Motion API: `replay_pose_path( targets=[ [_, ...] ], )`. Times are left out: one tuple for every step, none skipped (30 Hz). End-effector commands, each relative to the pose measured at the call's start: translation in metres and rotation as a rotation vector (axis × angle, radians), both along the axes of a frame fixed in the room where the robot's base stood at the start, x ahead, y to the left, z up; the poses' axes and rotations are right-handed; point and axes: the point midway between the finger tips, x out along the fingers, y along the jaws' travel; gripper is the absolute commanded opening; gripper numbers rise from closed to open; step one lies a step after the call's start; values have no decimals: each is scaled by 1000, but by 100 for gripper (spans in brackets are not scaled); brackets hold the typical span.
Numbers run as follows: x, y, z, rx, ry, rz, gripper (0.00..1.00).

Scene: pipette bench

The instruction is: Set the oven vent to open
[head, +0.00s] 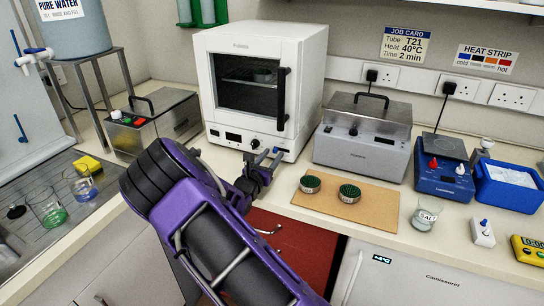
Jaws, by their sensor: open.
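The white oven (311,75) stands on the bench near the middle, its door shut. The door has a dark window (248,90) and a black vertical handle (282,98). Below the door is a front panel with a small dark display (233,137) and a dark knob (255,144). I cannot make out which part is the vent control or how it is set. My gripper (269,154) is open, in front of the panel's lower right part. Its fingertips are close to the panel, right of the knob; I cannot tell whether they touch. Nothing shows between them.
A metal lidded bath (362,142) stands right of the oven and another metal unit (160,122) left of it. A brown board (375,204) with two dark green round racks lies at the bench front.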

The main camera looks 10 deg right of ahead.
Motion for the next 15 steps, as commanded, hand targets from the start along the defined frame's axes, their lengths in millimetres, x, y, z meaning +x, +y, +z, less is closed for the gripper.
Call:
replay_pose_path(
  targets=[
    [2, -2, 0, 0, 0, -1, 48],
    [2, -2, 0, 0, 0, -1, 48],
    [3, -3, 0, -1, 1, 0, 48],
    [3, -3, 0, -1, 1, 0, 48],
    [3, -3, 0, -1, 1, 0, 48],
    [3, -3, 0, -1, 1, 0, 48],
    [3, -2, 0, 0, 0, 0, 48],
    [3, -2, 0, 0, 0, 0, 48],
    [3, -2, 0, 0, 0, 0, 48],
    [3, -2, 0, 0, 0, 0, 46],
    [3, -2, 0, 0, 0, 0, 40],
    [3, -2, 0, 0, 0, 0, 33],
    [3, -2, 0, 0, 0, 0, 28],
    [3, -2, 0, 0, 0, 0, 22],
    [3, -2, 0, 0, 0, 0, 15]
  ],
)
